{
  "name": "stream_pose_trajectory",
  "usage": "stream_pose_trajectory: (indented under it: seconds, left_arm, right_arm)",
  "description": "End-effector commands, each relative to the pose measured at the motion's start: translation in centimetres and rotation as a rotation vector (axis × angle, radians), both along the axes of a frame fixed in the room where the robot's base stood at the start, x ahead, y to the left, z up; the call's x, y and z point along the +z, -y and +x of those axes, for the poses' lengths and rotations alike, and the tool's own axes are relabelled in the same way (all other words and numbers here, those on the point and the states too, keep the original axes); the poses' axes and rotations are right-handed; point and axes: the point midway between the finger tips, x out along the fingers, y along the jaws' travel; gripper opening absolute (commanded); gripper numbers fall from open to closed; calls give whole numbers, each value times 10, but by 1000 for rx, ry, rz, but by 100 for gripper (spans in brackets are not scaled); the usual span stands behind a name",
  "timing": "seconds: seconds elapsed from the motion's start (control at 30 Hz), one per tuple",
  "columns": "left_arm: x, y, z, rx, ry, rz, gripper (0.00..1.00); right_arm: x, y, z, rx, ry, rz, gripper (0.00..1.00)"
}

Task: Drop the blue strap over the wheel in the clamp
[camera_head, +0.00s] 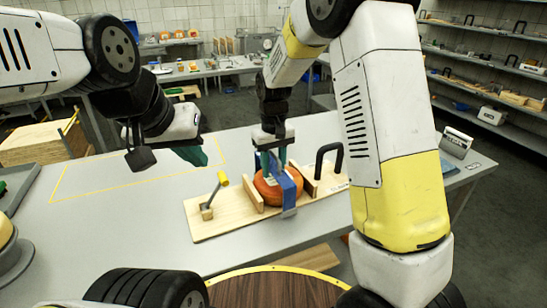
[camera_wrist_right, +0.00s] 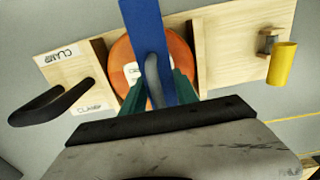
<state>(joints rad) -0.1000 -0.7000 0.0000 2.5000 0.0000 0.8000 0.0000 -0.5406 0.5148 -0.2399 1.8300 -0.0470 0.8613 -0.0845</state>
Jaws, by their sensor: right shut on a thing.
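The orange cheese wheel (camera_head: 262,193) sits between the upright wooden blocks of the clamp (camera_head: 206,228); it also shows in the right wrist view (camera_wrist_right: 124,55). My right gripper (camera_head: 274,158) is directly above the wheel, shut on the blue strap (camera_head: 287,187). The strap runs between the teal fingers in the right wrist view (camera_wrist_right: 146,25) and crosses in front of the wheel. Its lower end hangs near the board; whether it touches the wheel is unclear. My left gripper (camera_head: 190,155) is off to the left over the table, its teal fingers partly hidden, no object visible in it.
The clamp board has a yellow-handled lever (camera_head: 216,190) at left and a black handle (camera_head: 329,160) at right. A yellow outline (camera_head: 95,192) marks bare table at left. A round wooden top (camera_head: 280,290) is at the front. A grey-white device (camera_head: 455,143) stands at right.

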Motion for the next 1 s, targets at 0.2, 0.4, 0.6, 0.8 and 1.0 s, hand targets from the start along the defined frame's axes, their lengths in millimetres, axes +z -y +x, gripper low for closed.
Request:
stream_pose_trajectory:
  seconds: [0.2,0.4,0.6,0.8,1.0]
  left_arm:
    - [0,0,0,0,0,0,0]
    - [0,0,0,0,0,0,0]
    - [0,0,0,0,0,0,0]
    - [0,0,0,0,0,0,0]
    - [0,0,0,0,0,0,0]
  right_arm:
    - [0,0,0,0,0,0,0]
    - [-2,0,0,0,0,0,0]
    - [-5,0,0,0,0,0,0]
    - [-7,0,0,0,0,0,42]
    - [-7,0,0,0,0,0,61]
